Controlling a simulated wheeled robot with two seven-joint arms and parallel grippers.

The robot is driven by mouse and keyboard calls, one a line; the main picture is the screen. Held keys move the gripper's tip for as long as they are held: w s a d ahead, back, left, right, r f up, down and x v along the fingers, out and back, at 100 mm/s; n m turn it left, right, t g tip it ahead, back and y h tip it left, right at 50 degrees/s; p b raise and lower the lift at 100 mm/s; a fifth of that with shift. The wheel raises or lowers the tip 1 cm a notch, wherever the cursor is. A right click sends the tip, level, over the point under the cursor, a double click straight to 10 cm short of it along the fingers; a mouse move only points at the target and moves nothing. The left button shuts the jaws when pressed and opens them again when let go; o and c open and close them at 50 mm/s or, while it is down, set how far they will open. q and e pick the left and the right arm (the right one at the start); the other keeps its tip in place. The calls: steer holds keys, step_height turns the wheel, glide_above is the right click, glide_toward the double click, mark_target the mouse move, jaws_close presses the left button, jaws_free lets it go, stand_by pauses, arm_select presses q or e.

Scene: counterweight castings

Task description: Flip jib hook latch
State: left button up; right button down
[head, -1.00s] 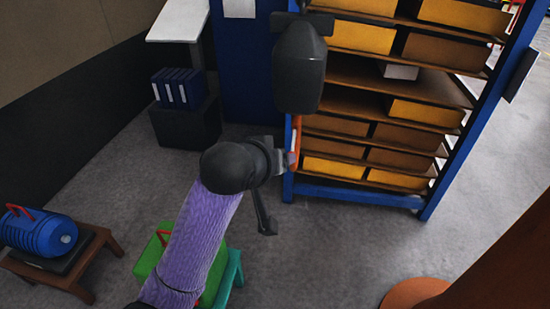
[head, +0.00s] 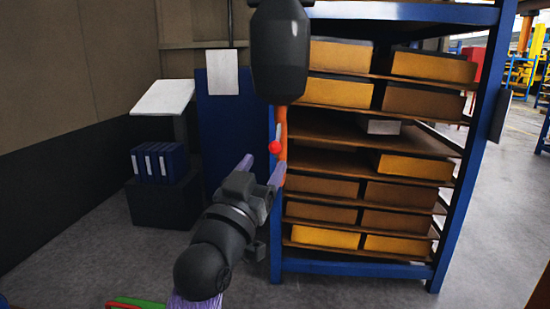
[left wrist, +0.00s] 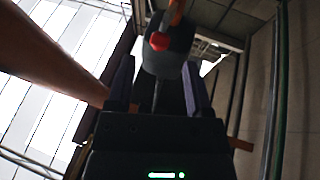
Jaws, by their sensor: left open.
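A dark hook block (head: 280,50) hangs at the top middle of the head view, in front of the shelf rack. An orange hook (head: 282,125) reaches down from it, with a red knob (head: 275,147) at its left side. My left gripper (head: 261,169) is open just below the knob, with its purple fingers pointing up. In the left wrist view the red knob (left wrist: 159,41) and dark block (left wrist: 168,62) show beyond and between the fingers (left wrist: 157,85). I cannot tell whether a finger touches the knob. The latch itself is not clearly visible. My right gripper is out of view.
A blue-framed rack (head: 455,190) with yellow and brown boxes stands behind the hook. Blue binders (head: 160,163) sit on a dark box (head: 162,203) at the left. A green object (head: 138,302) shows at the bottom edge. Grey floor is open between.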

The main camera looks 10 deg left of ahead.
mark_target(273, 152)
arm_select(q)
steer(key=x, duration=0.5)
steer(key=shift+w+d+r, duration=0.1)
steer(key=shift+w+r, duration=0.05)
steer(key=shift+w, duration=0.2)
jaws_close()
stand_by(1.0)
